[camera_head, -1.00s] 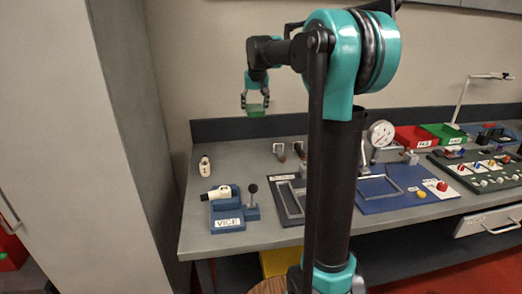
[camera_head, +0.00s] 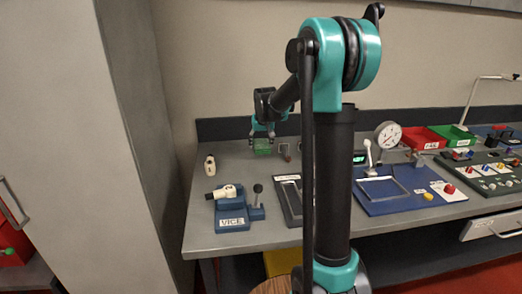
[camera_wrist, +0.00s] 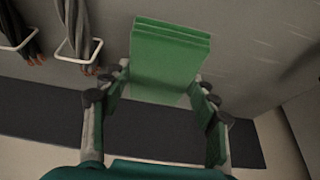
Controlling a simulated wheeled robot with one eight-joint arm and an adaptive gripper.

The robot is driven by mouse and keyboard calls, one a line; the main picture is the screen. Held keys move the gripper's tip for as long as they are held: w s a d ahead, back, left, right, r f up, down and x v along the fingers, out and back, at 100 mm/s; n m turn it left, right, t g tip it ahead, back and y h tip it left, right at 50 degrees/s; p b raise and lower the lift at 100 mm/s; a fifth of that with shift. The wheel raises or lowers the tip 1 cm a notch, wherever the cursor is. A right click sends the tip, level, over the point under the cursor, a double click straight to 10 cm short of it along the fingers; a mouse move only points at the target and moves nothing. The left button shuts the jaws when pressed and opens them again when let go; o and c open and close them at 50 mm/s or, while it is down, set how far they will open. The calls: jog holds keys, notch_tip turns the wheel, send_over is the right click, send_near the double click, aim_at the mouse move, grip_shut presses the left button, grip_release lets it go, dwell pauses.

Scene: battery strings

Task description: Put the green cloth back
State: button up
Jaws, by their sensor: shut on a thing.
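The green cloth (camera_wrist: 170,52) is a folded, layered block held between the fingers of my gripper (camera_wrist: 162,84) in the wrist view. In the head view, the cloth (camera_head: 262,147) shows small and green below my gripper (camera_head: 263,130), over the back left of the grey workbench (camera_head: 205,236). The fingers are shut on its near end, and its far end extends past them. I cannot tell whether the cloth touches the bench top.
A blue vice (camera_head: 232,214) holding a white cylinder stands at the front left, with a white piece (camera_head: 210,166) behind it. Two pale loops (camera_wrist: 80,50) lie left of the cloth in the wrist view. A dark upstand (camera_head: 222,130) borders the back.

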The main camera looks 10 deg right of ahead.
aim_at(261, 145)
jog(key=shift+f, duration=1.65)
jog(key=shift+f, duration=0.1)
jog(key=o, duration=1.2)
jog(key=v, duration=1.2)
